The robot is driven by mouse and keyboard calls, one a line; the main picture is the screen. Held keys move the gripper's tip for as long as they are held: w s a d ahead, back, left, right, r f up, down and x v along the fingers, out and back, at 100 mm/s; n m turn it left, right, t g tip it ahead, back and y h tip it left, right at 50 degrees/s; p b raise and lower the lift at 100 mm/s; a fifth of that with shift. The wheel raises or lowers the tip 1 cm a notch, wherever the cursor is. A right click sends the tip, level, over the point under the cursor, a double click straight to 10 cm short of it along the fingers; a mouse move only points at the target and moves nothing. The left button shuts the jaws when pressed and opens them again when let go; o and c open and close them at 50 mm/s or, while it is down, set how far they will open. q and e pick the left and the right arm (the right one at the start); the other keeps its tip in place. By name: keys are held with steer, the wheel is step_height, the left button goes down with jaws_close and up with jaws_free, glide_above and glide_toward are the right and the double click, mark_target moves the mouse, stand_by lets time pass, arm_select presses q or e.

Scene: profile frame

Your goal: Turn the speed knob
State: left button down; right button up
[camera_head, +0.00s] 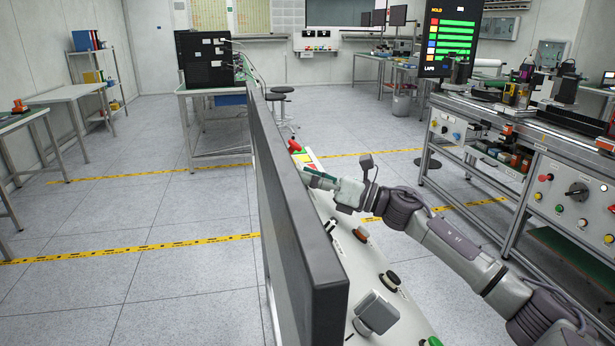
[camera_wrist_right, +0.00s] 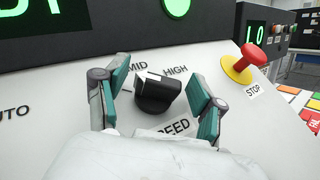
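The speed knob (camera_wrist_right: 156,95) is a black rotary knob on the pale sloping panel in the right wrist view. Its white mark is at the upper left, near the word MID; HIGH is printed to its right and the partly covered SPEED label (camera_wrist_right: 170,128) is below it. My right gripper (camera_wrist_right: 158,82) is open, with one teal-padded finger on each side of the knob and gaps visible between. In the head view my right gripper (camera_head: 322,181) is over the panel beside the black screen, and the knob there is hidden or too small to tell. My left gripper is not in view.
A red stop button (camera_wrist_right: 250,57) on a yellow base is right of the knob. A black display (camera_wrist_right: 50,35) rises behind. The console panel (camera_head: 340,218) carries more knobs and a grey boxy control (camera_head: 376,312). The tall screen (camera_head: 290,200) edges its left side.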

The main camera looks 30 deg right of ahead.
steer(key=shift+d, duration=0.1)
steer(key=v, duration=1)
steer(key=shift+s+d+f, duration=0.2)
steer(key=shift+s, duration=0.1)
steer(key=shift+s+d, duration=0.35)
steer(key=shift+s, duration=0.05)
